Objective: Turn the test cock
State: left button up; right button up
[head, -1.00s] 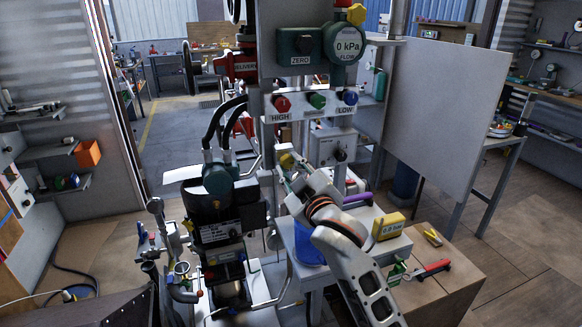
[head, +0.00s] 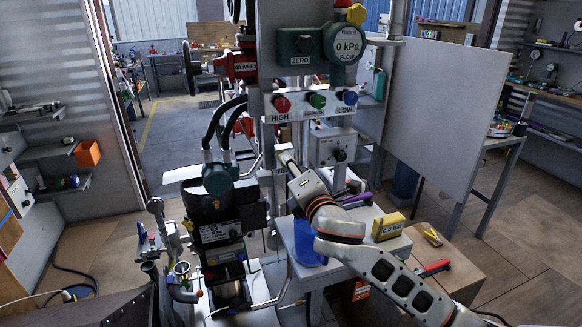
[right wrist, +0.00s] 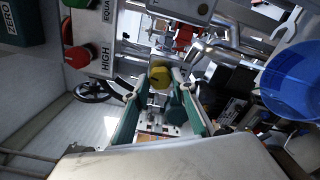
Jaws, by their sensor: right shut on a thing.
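The test cock appears to be the yellow knob (right wrist: 160,77) in the middle of the right wrist view, between the fingertips of my right gripper (right wrist: 160,92). The green fingers stand on both sides of it, and the gripper is shut on it. In the head view my right gripper (head: 285,154) is at the pipework below the panel with the red HIGH knob (head: 281,104). There the yellow knob is hidden behind the gripper. My left gripper is not in view.
A blue bucket (right wrist: 292,80) is at the right of the wrist view. In the head view, black hoses (head: 222,125) and a dark pump unit (head: 222,220) stand left of my arm. A large grey panel (head: 445,110) is at right.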

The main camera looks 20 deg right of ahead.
jog(key=o, duration=0.5)
jog(key=shift+n, duration=1)
jog(key=o, duration=0.4)
jog(key=shift+s, duration=0.1)
jog(key=shift+s+d, duration=0.1)
jog(key=shift+s, duration=2.85)
